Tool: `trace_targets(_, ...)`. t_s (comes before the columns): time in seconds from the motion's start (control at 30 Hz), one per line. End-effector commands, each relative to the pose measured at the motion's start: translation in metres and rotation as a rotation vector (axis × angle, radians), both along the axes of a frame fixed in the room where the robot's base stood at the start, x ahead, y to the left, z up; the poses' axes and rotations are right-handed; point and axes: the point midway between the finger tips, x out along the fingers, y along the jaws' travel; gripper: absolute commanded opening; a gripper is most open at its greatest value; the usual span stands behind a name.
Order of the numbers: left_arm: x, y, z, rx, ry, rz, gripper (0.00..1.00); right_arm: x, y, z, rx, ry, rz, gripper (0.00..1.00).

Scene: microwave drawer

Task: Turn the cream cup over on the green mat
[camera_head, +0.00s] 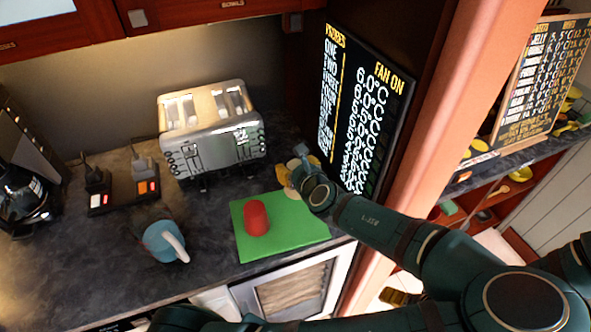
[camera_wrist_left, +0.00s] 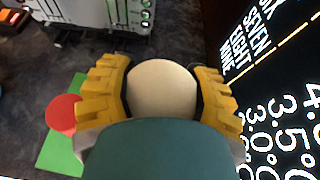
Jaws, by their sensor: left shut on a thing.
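The cream cup (camera_wrist_left: 162,88) shows between the yellow fingers in the left wrist view as a smooth, round, pale shape. My left gripper (camera_head: 291,181) is shut on it, beyond the green mat's far right corner in the head view. My own wrist hides much of the cup there, and I cannot tell which way its mouth faces. The green mat (camera_head: 290,235) lies flat on the dark counter. It also shows at the left of the left wrist view (camera_wrist_left: 57,152). My right gripper is not in view.
A red cup (camera_head: 256,217) stands on the mat's left part; the mat's right part is bare. A silver toaster (camera_head: 212,125) stands behind. A blue mug (camera_head: 163,241) is to the left. A black menu board (camera_head: 362,110) rises close beside my left gripper.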

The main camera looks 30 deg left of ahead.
Motion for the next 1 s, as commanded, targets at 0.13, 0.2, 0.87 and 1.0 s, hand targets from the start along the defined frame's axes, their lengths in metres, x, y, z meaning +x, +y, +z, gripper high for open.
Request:
trace_targets(0.13,0.0,0.0,0.018,0.0,-0.001,0.0,0.13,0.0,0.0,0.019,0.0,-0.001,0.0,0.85)
trace_targets(0.2,0.0,0.0,0.024,0.001,-0.001,0.0,0.13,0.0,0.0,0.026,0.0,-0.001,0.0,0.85)
trace_targets(0.87,0.001,0.0,0.079,-0.001,-0.003,-0.001,0.13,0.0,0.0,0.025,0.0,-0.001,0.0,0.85)
trace_targets(1.0,0.001,-0.001,0.089,-0.001,-0.003,-0.002,0.13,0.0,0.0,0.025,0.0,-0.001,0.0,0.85)
